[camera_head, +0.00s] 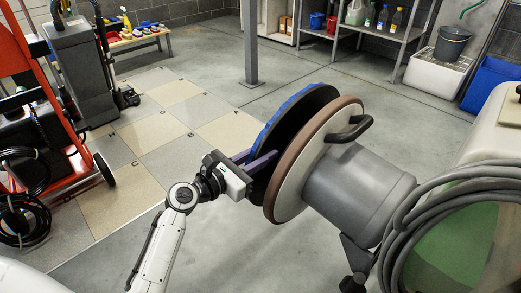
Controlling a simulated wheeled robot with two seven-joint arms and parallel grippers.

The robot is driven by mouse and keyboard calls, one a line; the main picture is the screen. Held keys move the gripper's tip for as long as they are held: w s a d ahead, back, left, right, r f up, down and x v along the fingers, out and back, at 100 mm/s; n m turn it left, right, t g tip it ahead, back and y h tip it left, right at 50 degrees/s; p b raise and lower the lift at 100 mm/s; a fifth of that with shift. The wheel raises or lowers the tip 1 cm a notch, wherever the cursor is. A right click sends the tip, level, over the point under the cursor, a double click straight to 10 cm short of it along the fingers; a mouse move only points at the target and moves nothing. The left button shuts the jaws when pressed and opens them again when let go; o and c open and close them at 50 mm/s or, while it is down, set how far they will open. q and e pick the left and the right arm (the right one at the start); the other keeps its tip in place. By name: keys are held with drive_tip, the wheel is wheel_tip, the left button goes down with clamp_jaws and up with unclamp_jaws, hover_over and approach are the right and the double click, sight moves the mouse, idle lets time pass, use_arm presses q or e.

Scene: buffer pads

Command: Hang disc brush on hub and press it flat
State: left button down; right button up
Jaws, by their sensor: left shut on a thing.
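The disc brush (287,108), a black disc with blue bristles along its left edge, stands nearly upright in the middle of the head view. My left gripper (261,160) is shut on the brush at its lower left side. Just right of the brush is the floor machine's round white head (313,165) with a brown rim and a grey motor (358,195) behind it. The brush's face is turned toward this head and lies close along it; I cannot tell whether they touch. The hub is hidden between them. My right gripper is not in view.
A cream tank (507,125) with a thick grey hose (420,200) stands at the right. An orange hand truck (45,95) stands at the left. A steel post (250,40) and shelves (383,33) are behind. The tiled floor (160,130) left of the brush is clear.

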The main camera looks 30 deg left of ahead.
use_arm(q)
drive_tip(key=shift+r, duration=0.2)
drive_tip(key=shift+d+p, duration=0.15)
drive_tip(key=shift+p, duration=0.25)
idle(0.5)
drive_tip(key=shift+s+d+f+p, duration=0.1)
drive_tip(key=shift+s+d+p, duration=0.1)
drive_tip(key=shift+d, duration=0.15)
drive_tip(key=shift+s+d+p, duration=0.1)
drive_tip(key=shift+d+p, duration=0.1)
drive_tip(key=shift+d, duration=0.1)
drive_tip(key=shift+s+d+f+p, duration=0.2)
drive_tip(key=shift+d+p, duration=0.2)
drive_tip(key=shift+d, duration=0.25)
drive_tip(key=shift+s+d+p, duration=0.15)
drive_tip(key=shift+d+p, duration=0.2)
drive_tip(key=shift+d, duration=0.1)
idle(0.6)
